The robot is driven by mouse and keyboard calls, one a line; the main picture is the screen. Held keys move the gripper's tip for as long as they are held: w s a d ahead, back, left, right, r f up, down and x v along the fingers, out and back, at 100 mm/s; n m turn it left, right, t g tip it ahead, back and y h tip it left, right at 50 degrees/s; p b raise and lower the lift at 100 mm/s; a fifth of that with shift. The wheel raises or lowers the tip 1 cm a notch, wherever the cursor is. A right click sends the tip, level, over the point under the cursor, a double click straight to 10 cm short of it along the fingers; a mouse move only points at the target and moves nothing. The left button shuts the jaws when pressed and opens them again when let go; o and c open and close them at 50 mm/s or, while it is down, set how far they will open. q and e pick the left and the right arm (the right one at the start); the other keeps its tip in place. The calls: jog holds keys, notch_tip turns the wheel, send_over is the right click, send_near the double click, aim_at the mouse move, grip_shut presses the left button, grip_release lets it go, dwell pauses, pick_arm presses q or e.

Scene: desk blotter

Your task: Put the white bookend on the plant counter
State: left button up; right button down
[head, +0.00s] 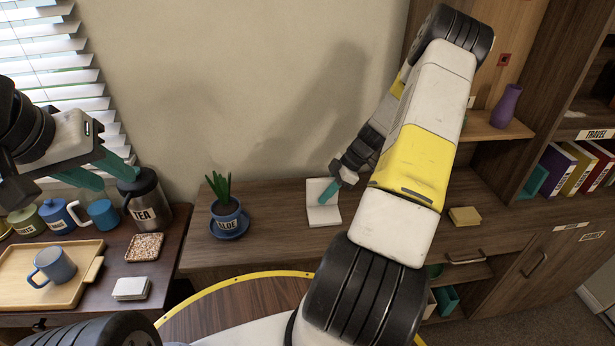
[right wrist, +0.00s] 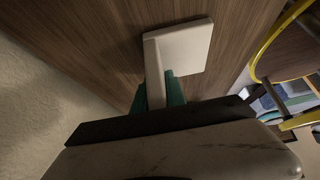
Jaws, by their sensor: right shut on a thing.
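The white bookend (head: 323,214) is upright at the plant counter (head: 265,252), with its flat base low over or on the wood; I cannot tell whether it touches. My right gripper (head: 337,188) is shut on the bookend's upright plate. In the right wrist view, the teal fingers (right wrist: 158,92) pinch that plate, and the bookend's base (right wrist: 188,48) extends over the wood grain. My left gripper (head: 114,180) is open and empty, above the left table near the tea canister.
A potted aloe (head: 225,209) on a blue saucer stands left of the bookend. A yellowish block (head: 464,216) lies to the right. The left table holds a tea canister (head: 146,200), mugs and a wooden tray (head: 30,292). Bare counter lies between plant and bookend.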

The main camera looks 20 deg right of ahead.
jog(key=c, duration=1.4)
grip_release()
jog(key=shift+o, duration=0.2)
